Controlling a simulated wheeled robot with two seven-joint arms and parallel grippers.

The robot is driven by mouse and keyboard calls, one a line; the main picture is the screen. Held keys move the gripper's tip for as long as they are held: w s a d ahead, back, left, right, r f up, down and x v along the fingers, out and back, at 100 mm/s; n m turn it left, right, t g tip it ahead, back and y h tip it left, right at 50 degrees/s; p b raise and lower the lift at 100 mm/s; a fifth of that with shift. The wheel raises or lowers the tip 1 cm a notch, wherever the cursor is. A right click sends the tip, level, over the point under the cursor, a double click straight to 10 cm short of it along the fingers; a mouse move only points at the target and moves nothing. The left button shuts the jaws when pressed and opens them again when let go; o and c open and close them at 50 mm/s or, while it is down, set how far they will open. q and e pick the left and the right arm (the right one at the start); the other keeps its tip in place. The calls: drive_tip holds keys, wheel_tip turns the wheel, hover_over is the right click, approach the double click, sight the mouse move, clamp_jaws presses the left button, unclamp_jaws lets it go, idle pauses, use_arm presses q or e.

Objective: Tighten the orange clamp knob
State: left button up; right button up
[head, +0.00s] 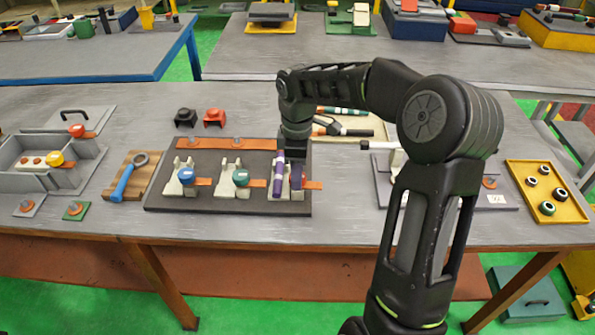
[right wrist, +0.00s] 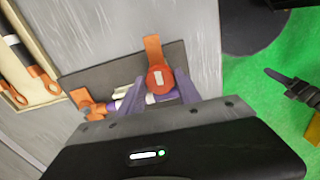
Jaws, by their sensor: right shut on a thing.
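The orange clamp knob (right wrist: 161,79), round with a white bar on its face, sits between the two purple-grey fingers of my right gripper (right wrist: 156,90) in the right wrist view. The gripper is shut on it. In the head view, my right gripper (head: 296,180) comes down over the right-hand clamp on the dark board (head: 218,207), and the knob is hidden there. An orange strip (right wrist: 152,50) extends past the knob in the right wrist view. My left gripper is not in view.
Clamps with a blue knob (head: 186,175) and a green knob (head: 240,177) stand left on the same board. A blue-handled ring tool (head: 128,178) lies on a wooden block further left. A yellow tray (head: 565,209) lies at the right. The table's front strip is clear.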

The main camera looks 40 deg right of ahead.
clamp_jaws()
